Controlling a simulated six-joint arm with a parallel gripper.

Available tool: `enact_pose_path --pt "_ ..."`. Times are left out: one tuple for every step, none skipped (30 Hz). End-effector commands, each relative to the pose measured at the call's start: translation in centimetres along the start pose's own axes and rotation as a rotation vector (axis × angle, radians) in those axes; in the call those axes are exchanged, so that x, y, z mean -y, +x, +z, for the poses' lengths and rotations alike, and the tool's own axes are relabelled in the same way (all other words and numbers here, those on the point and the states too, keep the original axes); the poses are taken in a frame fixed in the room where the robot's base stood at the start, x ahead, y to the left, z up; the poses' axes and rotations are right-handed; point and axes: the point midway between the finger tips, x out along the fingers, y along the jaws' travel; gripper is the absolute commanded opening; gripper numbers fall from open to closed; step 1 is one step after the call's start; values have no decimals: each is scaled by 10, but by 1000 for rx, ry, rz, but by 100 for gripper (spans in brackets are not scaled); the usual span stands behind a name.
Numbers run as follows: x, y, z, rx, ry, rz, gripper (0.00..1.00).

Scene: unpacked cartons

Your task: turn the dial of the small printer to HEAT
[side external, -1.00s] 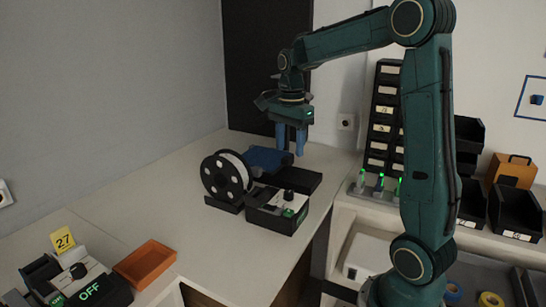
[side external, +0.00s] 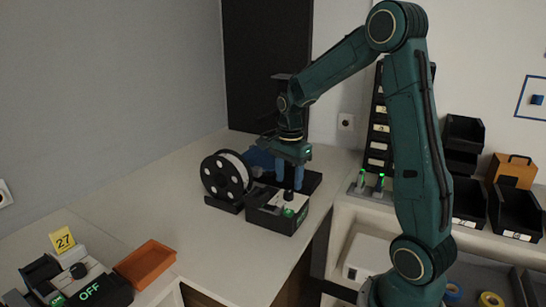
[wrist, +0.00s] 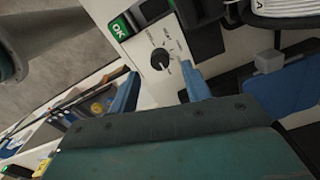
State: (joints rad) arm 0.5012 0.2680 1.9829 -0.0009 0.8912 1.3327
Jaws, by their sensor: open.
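The small printer (side external: 272,221), a black and cream box beside a spool, stands under my gripper (side external: 289,176) in the side view. Its black dial (side external: 289,195) sits on the cream top. In the wrist view the dial (wrist: 160,60) is round with a pale pointer mark, and small labels surround it, too small to read surely. A green OK panel (wrist: 119,28) is beside it. My gripper (wrist: 162,90) is open and empty, its blue fingers pointing down. They appear apart, just above or beside the dial; contact cannot be told.
A black and white spool (side external: 226,175) stands left of the printer. Another dial box (side external: 90,291), showing OFF, is at the lower left, by a yellow 27 sign (side external: 62,240) and an orange tray (side external: 147,263). The counter between is clear. Black bins (side external: 464,133) stand at right.

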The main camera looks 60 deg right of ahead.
Motion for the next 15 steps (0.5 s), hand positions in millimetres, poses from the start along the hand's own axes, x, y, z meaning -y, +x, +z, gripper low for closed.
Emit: enact_pose_path --pt "-1 8 0 1 0 4 48" --pt "-1 12 0 1 0 4 48" --pt "-1 17 0 1 0 4 48" --pt "-1 20 0 1 0 3 48" --pt "0 24 0 1 0 3 48" --pt "0 28 0 1 0 2 48" --pt "0 30 0 1 0 3 48" --pt "-1 33 0 1 0 3 48" --pt "0 35 0 1 0 2 48" --pt "0 37 0 1 0 1 48" --pt "0 38 0 0 0 1 48" --pt "0 39 0 0 0 1 48" --pt "0 40 0 0 0 1 48" --pt "0 41 0 0 0 1 48" --pt "0 41 0 0 0 1 48"
